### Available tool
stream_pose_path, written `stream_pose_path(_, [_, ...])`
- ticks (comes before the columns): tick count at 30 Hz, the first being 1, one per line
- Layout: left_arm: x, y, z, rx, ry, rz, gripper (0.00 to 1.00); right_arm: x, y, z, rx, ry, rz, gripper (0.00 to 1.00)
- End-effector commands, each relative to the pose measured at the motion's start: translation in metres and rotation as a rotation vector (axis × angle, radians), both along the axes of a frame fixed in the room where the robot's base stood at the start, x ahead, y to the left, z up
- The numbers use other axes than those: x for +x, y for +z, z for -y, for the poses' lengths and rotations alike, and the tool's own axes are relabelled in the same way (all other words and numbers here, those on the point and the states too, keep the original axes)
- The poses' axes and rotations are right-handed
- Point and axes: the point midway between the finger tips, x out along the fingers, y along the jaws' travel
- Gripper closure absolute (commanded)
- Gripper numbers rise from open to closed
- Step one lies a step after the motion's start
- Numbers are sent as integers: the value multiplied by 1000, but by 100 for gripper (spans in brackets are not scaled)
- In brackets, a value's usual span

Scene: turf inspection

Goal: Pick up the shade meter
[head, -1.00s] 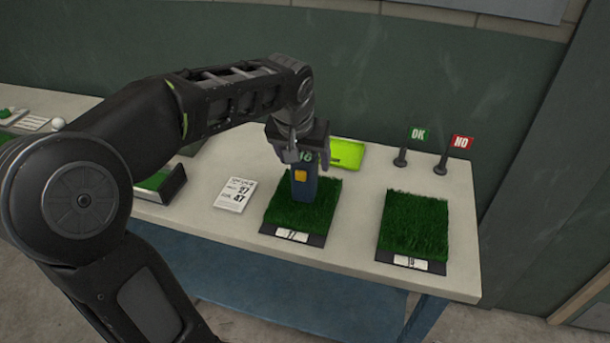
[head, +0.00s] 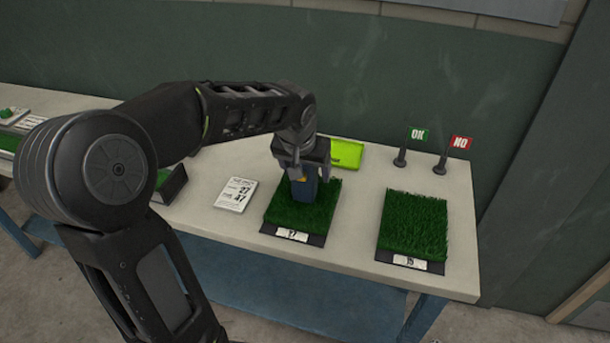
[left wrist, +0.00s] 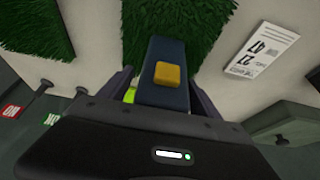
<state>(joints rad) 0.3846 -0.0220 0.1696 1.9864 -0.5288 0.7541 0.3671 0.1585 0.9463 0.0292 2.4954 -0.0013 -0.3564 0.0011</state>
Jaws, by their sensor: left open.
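The shade meter (head: 304,191) is a dark blue block with a yellow button, standing on the left turf sample (head: 283,214) in the head view. In the left wrist view the meter (left wrist: 165,50) lies between the two fingers, its yellow button facing the camera. My left gripper (head: 307,172) is lowered over the top of the meter, with its jaws open on either side of it. In the head view the gripper hides the meter's upper part. My right gripper is in neither view.
A second turf sample (head: 414,226) stands to the right. Behind are a lime green tray (head: 348,153), an OK flag (head: 418,134) and a NO flag (head: 461,143). A printed card (head: 235,195) lies left of the meter. The table between the turf samples is bare.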

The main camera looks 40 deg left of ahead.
Motion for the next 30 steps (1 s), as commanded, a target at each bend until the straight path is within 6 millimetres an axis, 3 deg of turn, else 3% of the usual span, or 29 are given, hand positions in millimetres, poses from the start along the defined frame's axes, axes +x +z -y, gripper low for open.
stream_pose_path(11, [0, 0, 0, 0, 0, 0, 28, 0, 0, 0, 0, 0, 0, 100])
stream_pose_path(30, [0, 0, 0, 0, 0, 0, 80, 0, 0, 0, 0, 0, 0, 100])
